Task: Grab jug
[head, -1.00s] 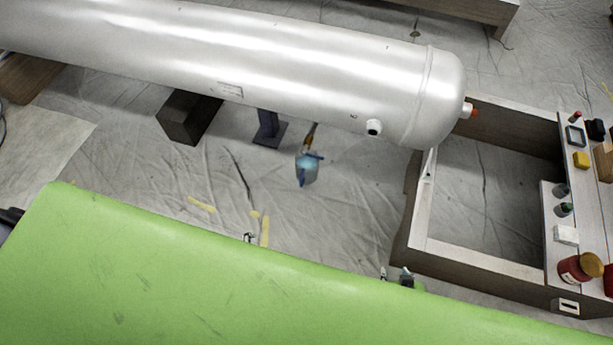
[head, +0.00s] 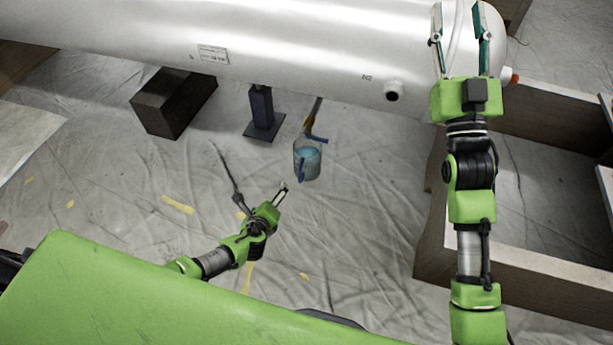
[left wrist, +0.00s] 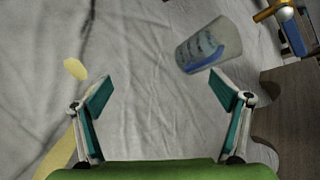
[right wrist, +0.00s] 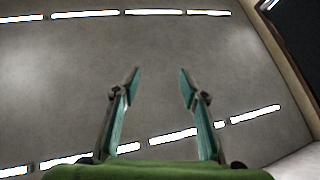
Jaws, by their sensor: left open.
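The jug (head: 306,163), clear with bluish contents and a blue strip on its side, stands on the sheeted floor just in front of the tank in the head view. It also shows in the left wrist view (left wrist: 208,46), tilted in the picture, beyond the right finger. My left gripper (head: 262,197) is open and empty, to the left of and nearer than the jug. Its spread fingers show in the left wrist view (left wrist: 163,88), with bare sheet between them. My right gripper (head: 461,30) is open and empty over the tank's right end, far from the jug.
The silver tank (head: 300,45) spans the back, on a dark block (head: 172,103) and a blue stand (head: 262,112). A pipe with a yellow and blue fitting (head: 310,128) is by the jug. A wooden frame (head: 500,265) is at right. Floor left of the jug is mostly clear.

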